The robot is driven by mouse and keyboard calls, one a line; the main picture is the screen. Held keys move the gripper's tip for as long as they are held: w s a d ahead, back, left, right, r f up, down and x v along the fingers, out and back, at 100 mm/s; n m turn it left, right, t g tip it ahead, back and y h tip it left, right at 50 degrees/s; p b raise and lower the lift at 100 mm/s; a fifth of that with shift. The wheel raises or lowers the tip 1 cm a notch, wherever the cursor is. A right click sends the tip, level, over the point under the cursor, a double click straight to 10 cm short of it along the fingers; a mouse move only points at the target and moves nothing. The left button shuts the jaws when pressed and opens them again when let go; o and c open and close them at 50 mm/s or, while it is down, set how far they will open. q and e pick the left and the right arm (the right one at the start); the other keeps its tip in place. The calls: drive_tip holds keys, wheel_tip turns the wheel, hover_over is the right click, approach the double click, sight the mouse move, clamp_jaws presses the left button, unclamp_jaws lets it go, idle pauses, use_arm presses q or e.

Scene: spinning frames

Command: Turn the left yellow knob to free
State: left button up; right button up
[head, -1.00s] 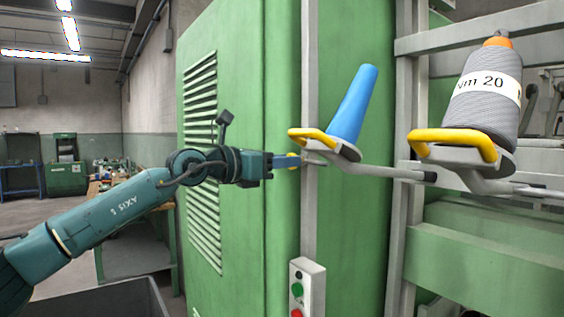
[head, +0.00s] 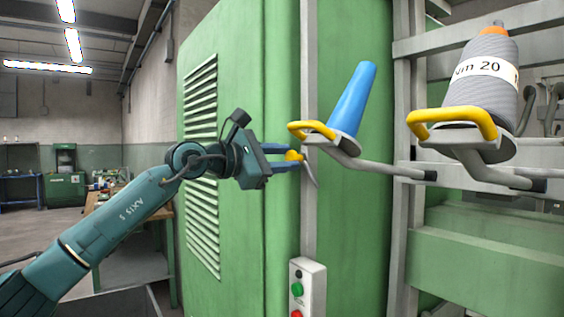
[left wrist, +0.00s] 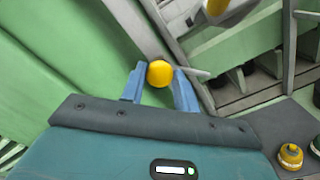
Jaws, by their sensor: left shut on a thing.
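The left yellow knob (head: 293,155) is a small round knob in front of the grey upright post, just below the blue cone's holder. My left gripper (head: 287,158) is shut on it, with one blue finger above and one below. A thin grey lever (head: 311,175) slopes down to the right from behind the knob. In the left wrist view, the knob (left wrist: 160,73) sits between the two blue fingertips (left wrist: 159,86), and a grey pointed lever (left wrist: 196,73) sticks out to its right. My right gripper is in neither view.
A blue cone (head: 352,100) stands on a holder with a yellow handle (head: 311,128), close above the gripper. A grey yarn cone (head: 483,95) stands on a second holder at right. A button box (head: 307,288) is below. The green cabinet (head: 240,80) is close behind.

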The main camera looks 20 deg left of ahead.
use_arm(q)
drive_tip(key=m, duration=0.4)
drive_tip(key=shift+d+f+m, duration=0.1)
drive_tip(key=shift+m, duration=2.1)
drive_tip(key=o, duration=0.7)
drive_tip(key=shift+c, duration=0.2)
